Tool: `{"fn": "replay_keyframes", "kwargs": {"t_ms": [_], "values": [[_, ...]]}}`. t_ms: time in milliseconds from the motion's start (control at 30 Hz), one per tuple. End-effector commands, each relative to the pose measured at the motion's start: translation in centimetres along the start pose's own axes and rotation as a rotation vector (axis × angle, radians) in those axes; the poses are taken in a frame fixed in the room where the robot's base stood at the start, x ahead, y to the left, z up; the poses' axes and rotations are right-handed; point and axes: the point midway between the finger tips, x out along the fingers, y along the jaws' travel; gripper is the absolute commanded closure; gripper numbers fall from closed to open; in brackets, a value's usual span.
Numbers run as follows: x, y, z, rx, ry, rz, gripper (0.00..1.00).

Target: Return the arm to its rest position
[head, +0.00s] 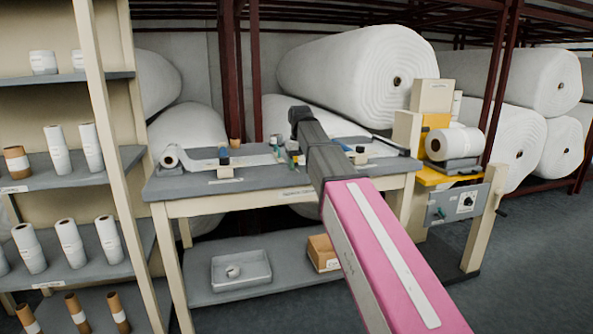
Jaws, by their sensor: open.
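My arm (380,255) reaches from the bottom right up over the workbench, with a pink link and a dark grey link beyond it. The dark far end (300,115) of the visible arm is above the bench's back part. I cannot make out my gripper's fingers; they seem hidden beyond the arm. No held object shows.
The grey-topped workbench (190,188) carries a white roll (169,157) and small tools. Its lower shelf holds a grey tray (241,270) and a cardboard box (322,253). Shelving with small rolls stands left, a yellow machine (436,178) right. Large wadding rolls (355,75) lie behind.

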Motion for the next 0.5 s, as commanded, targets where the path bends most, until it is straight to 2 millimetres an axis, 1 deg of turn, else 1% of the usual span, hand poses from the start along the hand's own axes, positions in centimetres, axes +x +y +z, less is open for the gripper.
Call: {"fn": "replay_keyframes", "kwargs": {"t_ms": [33, 167, 267, 500], "values": [[1.2, 0.4, 0.4, 0.005, -0.002, 0.000, 0.45], [4.0, 1.4, 1.2, 0.020, -0.002, 0.000, 0.45], [7.0, 2.4, 2.1, 0.035, -0.003, 0.000, 0.45], [16.1, 5.4, 5.8, 0.084, -0.003, 0.000, 0.45]]}}
